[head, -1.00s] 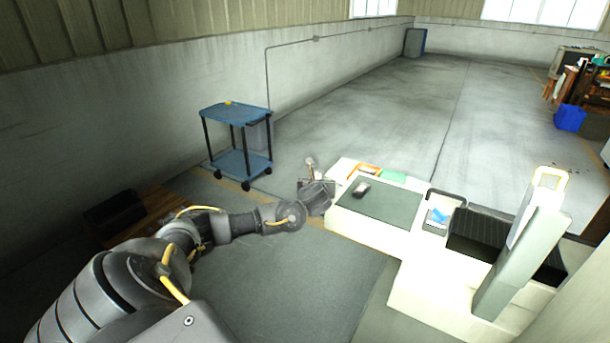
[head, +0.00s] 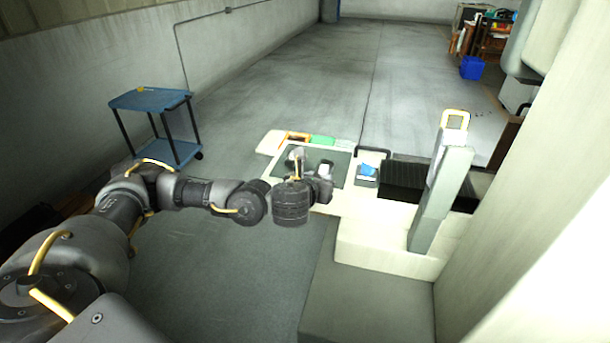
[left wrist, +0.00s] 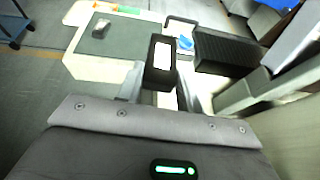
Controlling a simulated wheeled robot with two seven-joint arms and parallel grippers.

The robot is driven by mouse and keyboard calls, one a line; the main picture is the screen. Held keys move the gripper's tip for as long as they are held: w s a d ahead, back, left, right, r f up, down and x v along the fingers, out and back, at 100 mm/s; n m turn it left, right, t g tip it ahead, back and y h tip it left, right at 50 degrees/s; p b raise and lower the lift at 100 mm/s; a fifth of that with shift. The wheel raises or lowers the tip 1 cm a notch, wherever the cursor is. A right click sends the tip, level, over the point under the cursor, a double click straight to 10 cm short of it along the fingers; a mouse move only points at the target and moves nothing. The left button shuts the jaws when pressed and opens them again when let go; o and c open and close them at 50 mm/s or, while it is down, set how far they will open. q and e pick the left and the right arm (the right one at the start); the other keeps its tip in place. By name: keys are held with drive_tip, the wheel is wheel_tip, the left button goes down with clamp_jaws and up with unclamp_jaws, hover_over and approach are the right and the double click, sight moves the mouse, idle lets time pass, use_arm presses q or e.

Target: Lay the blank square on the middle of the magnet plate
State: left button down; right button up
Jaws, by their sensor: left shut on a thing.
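My left gripper (head: 322,180) is above the near edge of the pale worktop. In the left wrist view its fingers (left wrist: 160,88) are shut on a dark upright piece with a pale middle (left wrist: 152,72), which I take to be the blank. The arm largely hides this piece in the head view. The black ribbed plate (head: 402,178), which I take to be the magnet plate, lies to the right of the gripper. It also shows in the left wrist view (left wrist: 232,52), right of the held piece and apart from it. My right gripper is not in view.
A grey-green mat (left wrist: 120,38) bears a small grey object (left wrist: 100,28). A small tray with a blue item (head: 367,170) lies between mat and ribbed plate. A tall grey column (head: 438,200) stands by the plate's right side. A blue cart (head: 150,100) stands at left.

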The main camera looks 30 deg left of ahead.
use_arm(q)
drive_tip(key=s+d+r+m+h+b, duration=0.1)
drive_tip(key=s+d+r+h+b, duration=0.1)
drive_tip(key=s+d, duration=0.3)
drive_tip(key=shift+s+d+r+m, duration=0.3)
drive_tip(key=shift+s+r+m, duration=0.1)
drive_tip(key=shift+s+r, duration=0.1)
drive_tip(key=shift+s+f, duration=0.1)
